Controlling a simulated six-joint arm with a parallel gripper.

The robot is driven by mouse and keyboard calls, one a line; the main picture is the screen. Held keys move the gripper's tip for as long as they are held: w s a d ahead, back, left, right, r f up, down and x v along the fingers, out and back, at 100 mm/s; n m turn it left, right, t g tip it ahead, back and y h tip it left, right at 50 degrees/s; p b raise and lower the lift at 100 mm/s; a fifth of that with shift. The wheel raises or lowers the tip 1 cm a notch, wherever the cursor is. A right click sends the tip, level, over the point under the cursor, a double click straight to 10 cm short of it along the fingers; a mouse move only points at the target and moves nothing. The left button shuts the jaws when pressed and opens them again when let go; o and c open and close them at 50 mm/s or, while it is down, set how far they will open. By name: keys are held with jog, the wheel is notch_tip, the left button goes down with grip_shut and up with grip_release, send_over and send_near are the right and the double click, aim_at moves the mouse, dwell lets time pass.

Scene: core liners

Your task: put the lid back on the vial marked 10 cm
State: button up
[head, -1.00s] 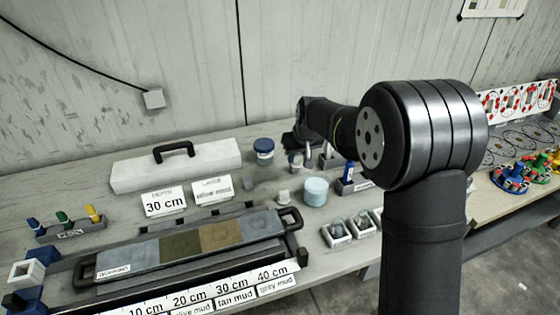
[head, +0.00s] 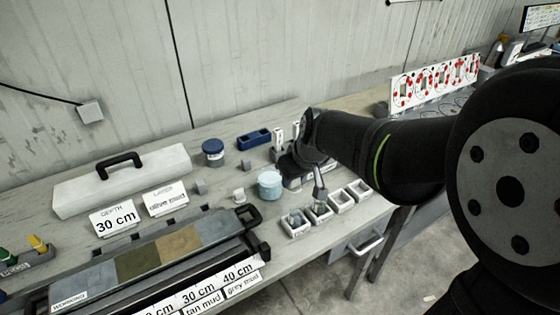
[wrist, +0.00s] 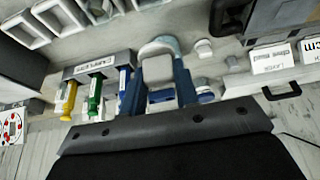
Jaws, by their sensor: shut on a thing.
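In the wrist view my gripper (wrist: 160,82) has its two blue fingers closed on a pale grey, squarish piece (wrist: 161,96); I cannot tell whether it is the lid. Two white trays (head: 296,233) hold small bluish-grey items that may be vials. No 10 cm mark on a vial is readable. A small white cap-like piece (head: 239,195) lies on the bench beside a pale blue round tub (head: 270,184); the tub also shows beyond my fingers.
A rack (wrist: 88,68) with yellow, green and blue pieces stands beside my fingers in the wrist view. A blue-lidded jar (head: 213,153), small grey blocks, cards and a handled case (head: 124,182) stand to the left. A core tray (head: 110,268) lies in front.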

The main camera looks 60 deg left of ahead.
jog(key=shift+s+d+f, duration=0.1)
jog(key=shift+d+f, duration=0.05)
jog(key=shift+d, duration=0.95)
notch_tip(320, 180, down, 6)
jog(key=shift+f, duration=0.25)
dwell(1.4)
jog(key=o, duration=1.5)
jog(key=shift+r, duration=3.5)
